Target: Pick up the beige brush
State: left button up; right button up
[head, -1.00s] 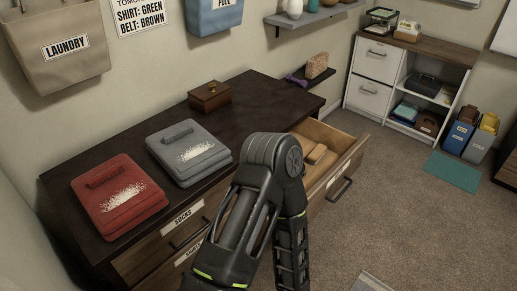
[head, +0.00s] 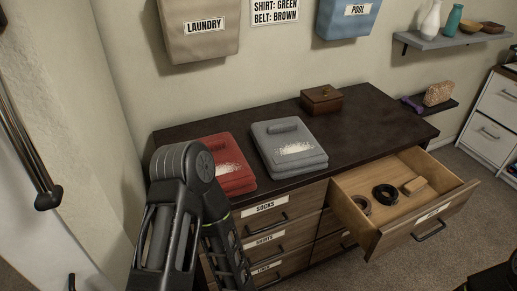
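A small tan block-like object (head: 413,185) lies in the open top drawer (head: 458,203) at the right of the dresser. It may be the beige brush, but it is too small to tell. A dark grey brush-like bar (head: 283,126) lies on the grey folded clothes (head: 290,158), with white specks in front of it. The red folded clothes (head: 236,182) also bear white specks; my arm hides their left part. My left arm rises at the lower left, but its gripper is out of view. My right gripper is out of view.
The dark dresser top (head: 385,125) is clear to the right of a small wooden box (head: 322,99). A black coil (head: 385,194) and a brown coil (head: 362,205) lie in the drawer, which juts into the room. A small wall shelf (head: 450,105) holds a purple dumbbell-shaped object and a beige textured object.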

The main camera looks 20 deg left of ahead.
aim_at(418, 183)
jog(key=i+l, duration=0.1)
jog(key=l, duration=0.3)
jog(key=i+l, duration=0.1)
jog(key=l, duration=0.3)
jog(key=i+l, duration=0.1)
jog(key=l, duration=0.3)
jog(key=i+l, duration=0.1)
jog(key=l, duration=0.3)
jog(key=i+l, duration=0.1)
jog(key=l, duration=0.3)
jog(key=i+l, duration=0.1)
jog(key=l, duration=0.3)
jog(key=u, duration=1.4)
